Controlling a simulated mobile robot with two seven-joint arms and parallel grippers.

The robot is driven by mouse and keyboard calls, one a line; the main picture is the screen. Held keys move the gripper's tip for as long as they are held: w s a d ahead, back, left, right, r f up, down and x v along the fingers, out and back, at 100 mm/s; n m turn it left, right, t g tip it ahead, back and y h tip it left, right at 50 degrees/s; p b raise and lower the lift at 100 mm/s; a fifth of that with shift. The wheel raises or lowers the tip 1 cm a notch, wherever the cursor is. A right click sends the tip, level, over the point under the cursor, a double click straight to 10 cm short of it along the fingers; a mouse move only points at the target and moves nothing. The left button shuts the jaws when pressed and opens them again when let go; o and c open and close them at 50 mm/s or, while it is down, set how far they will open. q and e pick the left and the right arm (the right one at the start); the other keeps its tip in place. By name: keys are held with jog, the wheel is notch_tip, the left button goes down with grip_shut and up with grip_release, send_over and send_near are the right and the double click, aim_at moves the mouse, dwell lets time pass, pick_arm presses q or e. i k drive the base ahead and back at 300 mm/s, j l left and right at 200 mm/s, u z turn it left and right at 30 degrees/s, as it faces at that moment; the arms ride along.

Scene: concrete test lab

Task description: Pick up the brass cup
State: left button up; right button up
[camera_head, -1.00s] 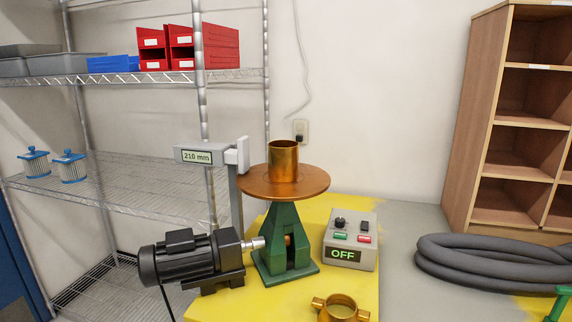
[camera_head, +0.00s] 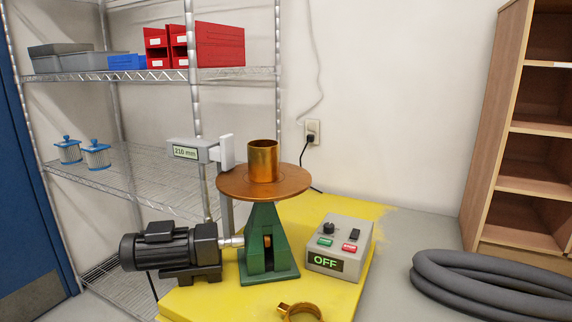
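The brass cup (camera_head: 263,161) stands upright on the round copper-brown turntable disc (camera_head: 290,186), near its middle. The disc sits on a green tapered stand (camera_head: 264,240). A second brass piece (camera_head: 300,312), ring-like with a side lug, shows at the bottom edge and is partly cut off. Neither of my grippers is in the head view. Nothing is touching the cup except the disc under it, as far as I can see.
A height gauge reading 210 mm (camera_head: 187,152) stands close behind the disc. A black motor (camera_head: 165,250) is left of the stand, and a control box showing OFF (camera_head: 340,245) is right. A grey hose coil (camera_head: 490,285) lies right; wire shelves (camera_head: 150,75) stand behind left.

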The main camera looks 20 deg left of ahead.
aim_at(263, 155)
jog(key=l+u, duration=0.25)
jog(key=u, duration=0.15)
jog(key=i+l+u, duration=0.1)
jog(key=l+u, duration=0.2)
jog(key=u, duration=0.15)
